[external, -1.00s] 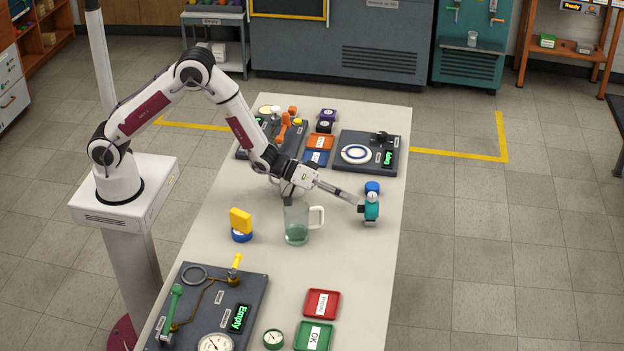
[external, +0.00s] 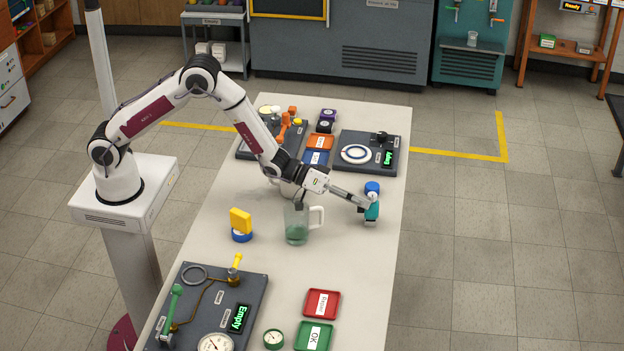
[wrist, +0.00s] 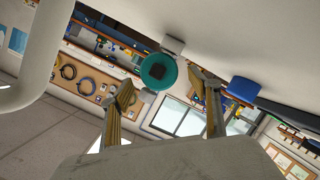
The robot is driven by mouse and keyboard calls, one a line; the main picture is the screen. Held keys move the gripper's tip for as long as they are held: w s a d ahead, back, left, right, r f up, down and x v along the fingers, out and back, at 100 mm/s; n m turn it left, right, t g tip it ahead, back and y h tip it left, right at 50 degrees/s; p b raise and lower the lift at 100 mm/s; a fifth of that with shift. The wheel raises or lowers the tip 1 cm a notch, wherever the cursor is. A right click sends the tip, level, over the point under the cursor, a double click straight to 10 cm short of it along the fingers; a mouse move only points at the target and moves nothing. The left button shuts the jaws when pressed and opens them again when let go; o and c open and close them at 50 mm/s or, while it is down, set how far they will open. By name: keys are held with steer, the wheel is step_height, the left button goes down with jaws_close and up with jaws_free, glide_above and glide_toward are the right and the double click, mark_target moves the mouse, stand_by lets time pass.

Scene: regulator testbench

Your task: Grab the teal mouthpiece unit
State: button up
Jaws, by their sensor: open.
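The teal mouthpiece unit (external: 371,211) stands near the right edge of the white table, with a light grey base. In the wrist view its round teal end (wrist: 158,71) with a dark square centre faces the camera, between and beyond the fingertips. My gripper (external: 365,203) reaches right to the unit in the external view, its fingertips at the unit's left side. In the wrist view my gripper (wrist: 165,92) has its two fingers spread apart, with nothing visibly clamped. Whether a fingertip touches the unit cannot be told.
A blue capped object (external: 372,187) sits just behind the unit and shows at right in the wrist view (wrist: 243,89). A clear mug (external: 297,226) stands under my forearm, its handle toward the unit. The table's right edge is close.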

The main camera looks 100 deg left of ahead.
mark_target(372, 206)
steer(key=shift+x, duration=1.9)
steer(key=c, duration=1.4)
